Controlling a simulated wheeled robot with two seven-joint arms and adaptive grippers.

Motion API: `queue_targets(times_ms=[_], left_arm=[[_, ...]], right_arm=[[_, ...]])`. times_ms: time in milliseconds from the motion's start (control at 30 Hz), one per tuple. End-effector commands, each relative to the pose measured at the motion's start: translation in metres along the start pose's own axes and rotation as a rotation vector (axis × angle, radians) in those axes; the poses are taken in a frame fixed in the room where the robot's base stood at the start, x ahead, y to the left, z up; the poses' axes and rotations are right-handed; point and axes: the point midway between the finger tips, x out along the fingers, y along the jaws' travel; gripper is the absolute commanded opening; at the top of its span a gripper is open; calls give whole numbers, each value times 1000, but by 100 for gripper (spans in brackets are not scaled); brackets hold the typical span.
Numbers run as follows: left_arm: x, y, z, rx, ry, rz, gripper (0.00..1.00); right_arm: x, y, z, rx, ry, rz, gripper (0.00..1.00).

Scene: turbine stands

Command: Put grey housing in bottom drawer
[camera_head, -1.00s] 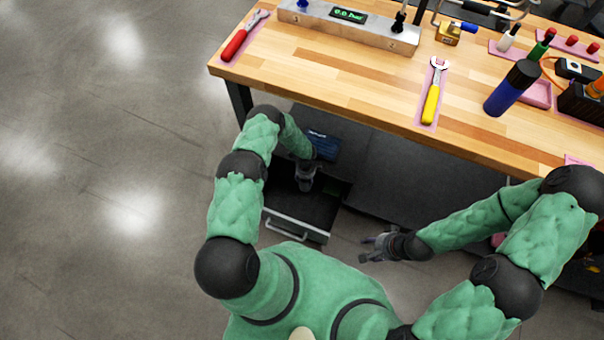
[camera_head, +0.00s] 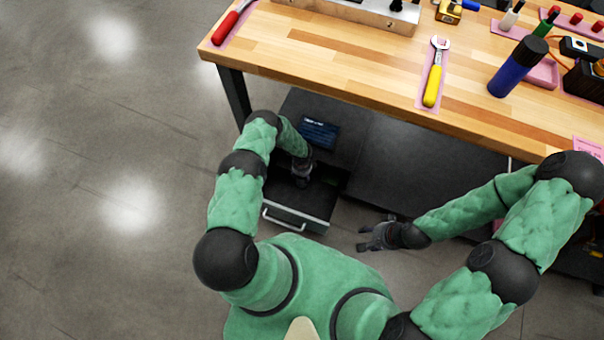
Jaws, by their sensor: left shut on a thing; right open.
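The bottom drawer (camera_head: 316,208) is pulled open beneath the workbench, with a dark interior and a pale handle at its front. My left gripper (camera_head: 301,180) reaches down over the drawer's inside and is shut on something. The held thing is small and mostly hidden by the gripper, so I cannot clearly make out the grey housing or whether it touches the drawer floor. My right gripper (camera_head: 368,239) is open and empty, to the right of the drawer above the floor.
A dark panel with a blue screen (camera_head: 320,132) lies behind the drawer. Bare floor is free at left.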

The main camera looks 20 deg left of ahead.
Motion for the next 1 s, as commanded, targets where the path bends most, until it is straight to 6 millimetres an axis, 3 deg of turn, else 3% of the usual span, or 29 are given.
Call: queue_targets(times_ms=[1000], left_arm=[[11,-1,0,1,0,-2,0]], right_arm=[[0,0,0,0,0,0,49]])
